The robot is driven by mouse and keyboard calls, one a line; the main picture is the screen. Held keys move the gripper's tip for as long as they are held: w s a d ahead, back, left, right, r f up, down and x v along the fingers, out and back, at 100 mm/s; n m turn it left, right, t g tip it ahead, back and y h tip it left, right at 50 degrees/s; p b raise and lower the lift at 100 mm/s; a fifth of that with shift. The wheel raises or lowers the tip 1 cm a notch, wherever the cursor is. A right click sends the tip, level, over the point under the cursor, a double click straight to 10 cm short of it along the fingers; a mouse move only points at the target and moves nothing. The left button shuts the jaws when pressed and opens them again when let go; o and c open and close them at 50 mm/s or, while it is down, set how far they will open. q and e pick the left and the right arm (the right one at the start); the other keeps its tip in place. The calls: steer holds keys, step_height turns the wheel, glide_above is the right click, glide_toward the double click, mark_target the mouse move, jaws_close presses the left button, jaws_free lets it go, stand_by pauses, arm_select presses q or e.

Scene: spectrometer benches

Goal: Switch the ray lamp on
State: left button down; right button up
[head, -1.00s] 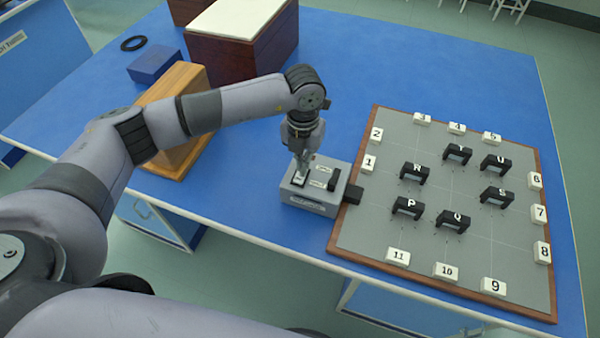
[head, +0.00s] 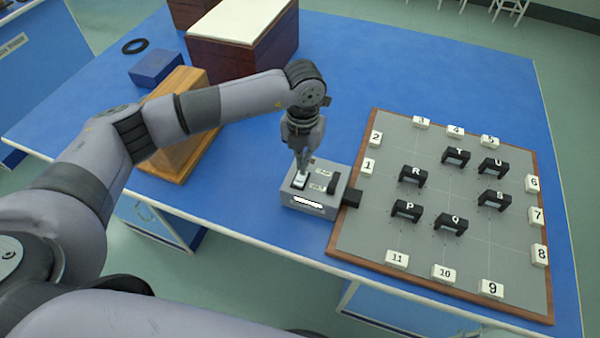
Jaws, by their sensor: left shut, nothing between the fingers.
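The ray lamp is a grey box (head: 325,208) at the left edge of the grey board, with a black nozzle (head: 352,196) facing the board. Its top carries a white switch (head: 299,182) on the left and a black switch (head: 333,183) on the right. A strip (head: 308,202) on its front face is bright white. My left gripper (head: 301,171) points down, shut and empty, with its tips at the white switch. I cannot tell whether they touch it, and they hide its far end. My right gripper is not in view.
The wood-edged board (head: 450,272) holds several black lettered arches and white numbered blocks. The back middle bench is clear.

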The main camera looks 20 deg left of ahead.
arm_select(q)
steer(key=shift+r+p, duration=0.95)
steer(key=shift+r, duration=1.15)
